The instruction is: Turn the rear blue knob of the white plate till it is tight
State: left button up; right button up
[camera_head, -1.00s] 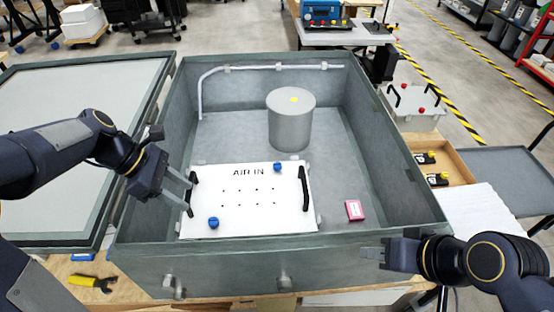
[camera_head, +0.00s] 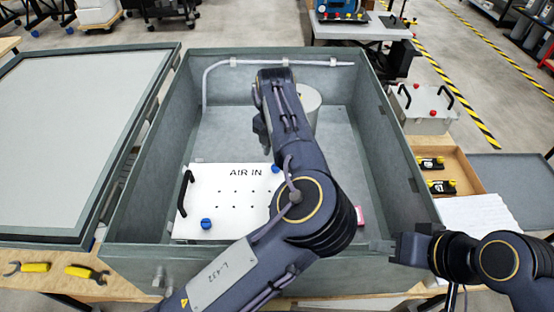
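The white plate (camera_head: 228,200) marked "AIR IN" lies on the floor of the grey box, its right part hidden by my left arm. Its rear blue knob (camera_head: 275,168) shows only in part beside the arm. The front blue knob (camera_head: 206,223) is in clear view near the plate's front left. My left arm reaches over the plate, with its wrist above the box; its gripper fingers are hidden behind the arm. My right gripper (camera_head: 382,247) is at the box's front right rim, apart from the plate; its grey fingers blend with the wall.
A grey cylinder (camera_head: 309,105) stands behind my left arm in the box (camera_head: 185,255). A pink block (camera_head: 360,215) is partly hidden at the right. Yellow-handled tools (camera_head: 85,272) lie on the bench at front left. A tray with black and yellow parts (camera_head: 440,187) sits at the right.

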pick_arm(q)
jog(key=shift+f+p, duration=0.35)
jog(key=shift+f, duration=1.85)
grip_shut()
jog(key=shift+d+m, duration=0.1)
jog(key=shift+m, duration=0.2)
